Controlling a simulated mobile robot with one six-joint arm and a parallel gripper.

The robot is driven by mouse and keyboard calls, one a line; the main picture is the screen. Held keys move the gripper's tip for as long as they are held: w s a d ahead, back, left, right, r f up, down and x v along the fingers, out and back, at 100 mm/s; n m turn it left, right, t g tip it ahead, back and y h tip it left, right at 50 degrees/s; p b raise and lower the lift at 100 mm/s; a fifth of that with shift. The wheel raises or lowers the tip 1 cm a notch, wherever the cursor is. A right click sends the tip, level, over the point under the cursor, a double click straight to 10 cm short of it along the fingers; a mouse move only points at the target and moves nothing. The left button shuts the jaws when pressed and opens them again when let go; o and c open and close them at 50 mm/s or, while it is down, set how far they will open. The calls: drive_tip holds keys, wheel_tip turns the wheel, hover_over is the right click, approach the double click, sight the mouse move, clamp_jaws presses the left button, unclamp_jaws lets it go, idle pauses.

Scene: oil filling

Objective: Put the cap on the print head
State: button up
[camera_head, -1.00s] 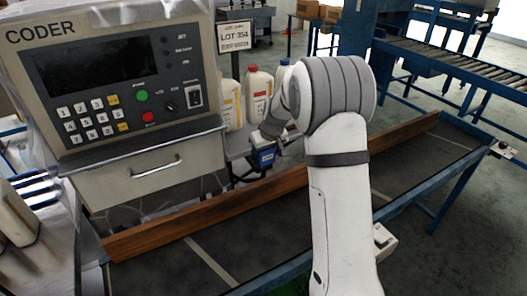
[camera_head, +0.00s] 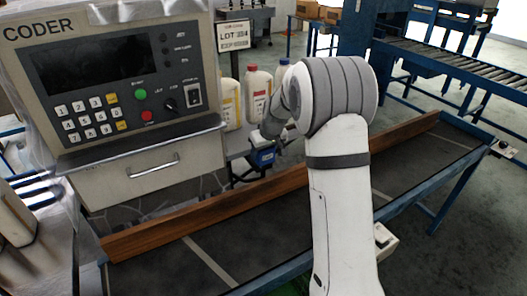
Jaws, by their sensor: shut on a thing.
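My white arm rises at centre right and bends back at its grey elbow. My gripper (camera_head: 262,156) is at its far end, small and low beside the brown rail, left of the elbow. A small blue piece with a pale label shows there. I cannot tell whether it is part of the gripper or of the print head. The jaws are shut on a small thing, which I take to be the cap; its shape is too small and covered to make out. I cannot pick out the print head for certain or see whether the cap touches it.
The coder cabinet (camera_head: 130,85) with its keypad and drawer handle fills the upper left. White jugs (camera_head: 257,88) stand behind the gripper. A long brown rail (camera_head: 190,218) runs along the blue-framed conveyor (camera_head: 410,192). A LOT sign (camera_head: 234,36) stands behind.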

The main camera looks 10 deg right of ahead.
idle(0.4)
drive_tip(key=o, duration=1.1)
drive_tip(key=shift+c, duration=0.2)
drive_tip(key=a+v, duration=0.1)
drive_tip(key=v, duration=0.6)
drive_tip(key=shift+d+r, duration=0.35)
drive_tip(key=shift+d, duration=0.2)
drive_tip(key=shift+s, duration=0.15)
